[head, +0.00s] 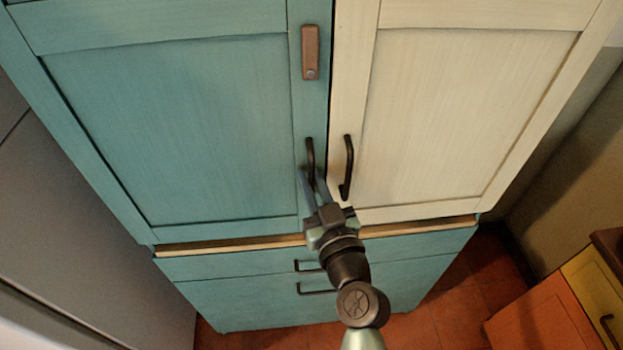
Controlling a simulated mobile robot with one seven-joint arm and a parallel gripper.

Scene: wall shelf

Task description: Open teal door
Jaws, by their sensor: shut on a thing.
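The teal door (170,130) is the left door of the tall cabinet and looks shut or nearly shut. Its black bar handle (310,152) stands upright near the door's lower right edge. My gripper (312,178) reaches up from below, and its fingers are shut on the lower part of this handle. The fingers and my wrist hide the handle's lower end. A brown strap with a metal stud (310,52) is fixed on the door's right edge, above the handle.
The cream door (465,120) is beside the teal one, its black handle (347,167) close to my gripper's right. Teal drawers (230,265) lie below. A grey panel (70,190) stands left. An orange and yellow cabinet (560,305) stands lower right on the red tiled floor.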

